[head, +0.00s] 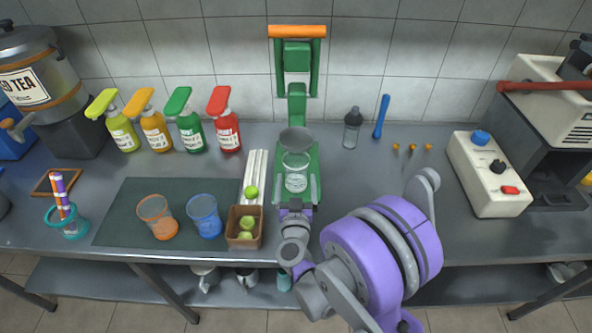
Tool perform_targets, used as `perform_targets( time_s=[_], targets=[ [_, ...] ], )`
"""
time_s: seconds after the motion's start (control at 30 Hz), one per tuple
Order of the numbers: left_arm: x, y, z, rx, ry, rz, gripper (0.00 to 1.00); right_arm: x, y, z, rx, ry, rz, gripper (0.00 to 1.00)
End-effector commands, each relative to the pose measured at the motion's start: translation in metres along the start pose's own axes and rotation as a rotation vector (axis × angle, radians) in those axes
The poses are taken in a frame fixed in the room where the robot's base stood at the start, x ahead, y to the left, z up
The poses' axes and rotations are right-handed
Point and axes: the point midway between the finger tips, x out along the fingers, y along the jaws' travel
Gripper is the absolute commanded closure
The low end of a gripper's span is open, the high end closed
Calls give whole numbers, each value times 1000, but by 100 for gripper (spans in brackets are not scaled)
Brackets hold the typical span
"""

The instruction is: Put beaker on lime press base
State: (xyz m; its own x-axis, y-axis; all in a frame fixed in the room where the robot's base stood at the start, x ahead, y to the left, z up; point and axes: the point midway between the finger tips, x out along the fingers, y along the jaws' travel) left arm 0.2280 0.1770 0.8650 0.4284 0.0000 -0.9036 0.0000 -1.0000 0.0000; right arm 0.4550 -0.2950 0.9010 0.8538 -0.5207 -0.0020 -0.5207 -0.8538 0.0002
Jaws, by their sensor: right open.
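The green lime press (297,103) with an orange handle (297,32) stands at the back centre against the tiled wall. Its green base (313,187) reaches forward on the counter. A clear beaker (296,168) is upright over the base, below and in front of the press's grey cup (296,139); it appears to stand on the base. My right gripper (296,203) is open at the front of the base, close to the beaker's near side. Whether its fingers touch the beaker is hard to tell. My left gripper is out of view.
A brown box of limes (244,228), a blue cup (205,216) and an orange cup (158,217) stand left of my right gripper. Several syrup bottles (190,130) line the back. A grey bottle (352,128) stands right of the press. Counter space right of the base is clear.

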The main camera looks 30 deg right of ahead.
Motion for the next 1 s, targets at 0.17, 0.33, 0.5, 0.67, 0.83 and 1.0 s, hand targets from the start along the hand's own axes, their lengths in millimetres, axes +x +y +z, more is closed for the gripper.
perform_targets(
  time_s=[0.17, 0.33, 0.5, 0.67, 0.83, 1.0],
  targets=[
    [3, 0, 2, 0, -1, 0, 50, -19, 0, -1, 1, 0, -1, 0],
    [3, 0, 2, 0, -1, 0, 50, -25, -16, -15, 6, 7, -83, 0],
    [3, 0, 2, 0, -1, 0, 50, -52, -73, -43, 3, -59, -391, 0],
    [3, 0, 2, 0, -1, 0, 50, -110, -104, -33, -58, -310, -652, 0],
    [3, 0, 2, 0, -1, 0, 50, -181, -75, 5, -169, -687, -709, 0],
    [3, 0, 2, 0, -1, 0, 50, -233, -18, 32, -265, -974, -590, 0]
  ],
)
